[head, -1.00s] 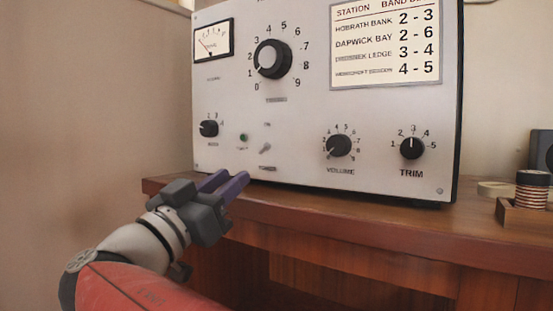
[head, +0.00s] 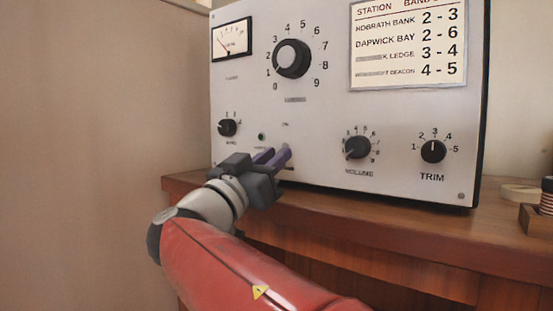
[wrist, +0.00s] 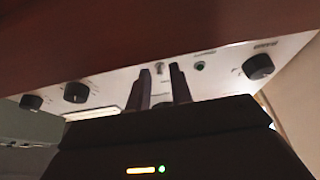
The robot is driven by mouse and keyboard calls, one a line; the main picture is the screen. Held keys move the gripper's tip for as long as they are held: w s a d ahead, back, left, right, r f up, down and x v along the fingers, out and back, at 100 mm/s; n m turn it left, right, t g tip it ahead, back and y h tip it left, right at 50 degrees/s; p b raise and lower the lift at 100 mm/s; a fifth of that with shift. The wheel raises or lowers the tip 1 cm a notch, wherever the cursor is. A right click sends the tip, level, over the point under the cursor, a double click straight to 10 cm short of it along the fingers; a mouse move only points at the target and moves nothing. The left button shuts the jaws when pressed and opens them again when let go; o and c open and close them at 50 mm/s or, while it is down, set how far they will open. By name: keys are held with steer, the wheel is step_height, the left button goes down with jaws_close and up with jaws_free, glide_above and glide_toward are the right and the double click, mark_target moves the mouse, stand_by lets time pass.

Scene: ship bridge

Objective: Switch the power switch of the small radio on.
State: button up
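The small radio (head: 330,105) is a pale panel with black knobs, standing on a wooden desk. Its power switch (wrist: 160,69) is a small metal toggle seen between my fingertips in the wrist view, beside a small green lamp (wrist: 199,65). In the head view my fingers cover the switch, below a small label; the lamp (head: 261,136) looks dark green there. My gripper (head: 275,154) has two purple fingers, parted with a narrow gap and empty, close to the lower panel. I cannot tell whether they touch the switch, nor which way it is set.
The volume knob (head: 357,147) and trim knob (head: 433,151) are right of my gripper; a small knob (head: 228,128) is left. The desk edge (head: 370,238) runs just under my gripper. A coil on a wooden block (head: 535,217) stands at far right.

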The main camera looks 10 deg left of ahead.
mark_target(284, 146)
jaws_close()
steer(key=shift+s+r+g+y+p, duration=0.1)
steer(key=shift+r+g+y+p, duration=0.4)
steer(key=shift+g, duration=0.5)
steer(key=g+p, duration=0.1)
steer(key=r+g+p, duration=0.1)
steer(key=shift+r+g+y+p, duration=0.25)
steer(key=shift+g+y+p, duration=0.05)
steer(key=shift+p, duration=0.1)
steer(key=r+g+y+p, duration=0.1)
steer(key=g+p, duration=0.1)
steer(key=p, duration=0.2)
steer(key=shift+r+g, duration=0.1)
steer(key=shift+g, duration=0.3)
steer(key=shift+g+y+p, duration=0.5)
steer(key=shift+g+p, duration=0.2)
steer(key=shift+p, duration=0.55)
